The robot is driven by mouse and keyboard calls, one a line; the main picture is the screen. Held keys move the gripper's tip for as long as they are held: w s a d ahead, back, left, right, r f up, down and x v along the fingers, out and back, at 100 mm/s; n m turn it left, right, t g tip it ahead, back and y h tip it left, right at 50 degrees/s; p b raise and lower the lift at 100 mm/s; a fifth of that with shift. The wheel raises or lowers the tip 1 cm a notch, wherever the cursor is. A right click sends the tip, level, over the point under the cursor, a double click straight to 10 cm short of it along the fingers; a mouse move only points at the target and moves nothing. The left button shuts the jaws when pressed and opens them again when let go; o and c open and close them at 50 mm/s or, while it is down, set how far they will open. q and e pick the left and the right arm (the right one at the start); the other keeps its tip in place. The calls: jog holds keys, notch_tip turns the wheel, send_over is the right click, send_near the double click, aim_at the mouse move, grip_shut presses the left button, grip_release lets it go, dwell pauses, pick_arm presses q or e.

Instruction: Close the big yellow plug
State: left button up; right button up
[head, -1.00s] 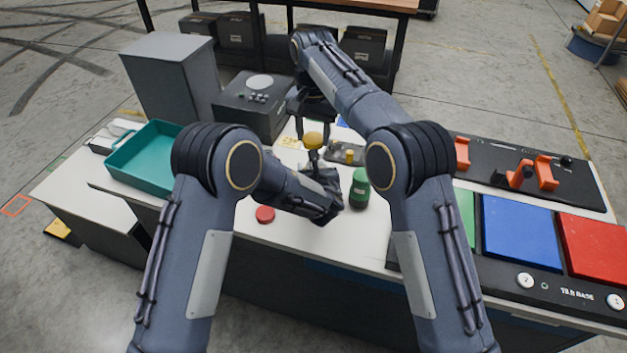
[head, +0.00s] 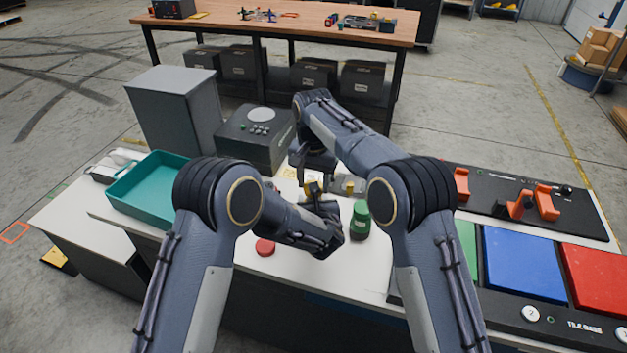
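A yellow piece (head: 312,188), taken to be the big plug's yellow part, shows between my two grippers in the middle of the head view. My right gripper (head: 312,175) comes down over it from above and hides much of it. Finger gaps are too small and covered to read on either gripper. Whether the yellow piece is gripped, and what it sits on, is hidden. A small yellow piece (head: 348,187) is on a grey plate just to the right.
A green bottle (head: 360,219) stands right of my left gripper; a red cap (head: 265,247) lies in front. A teal tray (head: 122,205), grey cabinet (head: 180,115) and dark control box (head: 255,150) are at left. Blue (head: 523,262) and red (head: 597,277) panels fill the right.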

jog(key=shift+f, duration=0.15)
jog(key=shift+f, duration=0.95)
jog(key=shift+c, duration=0.8)
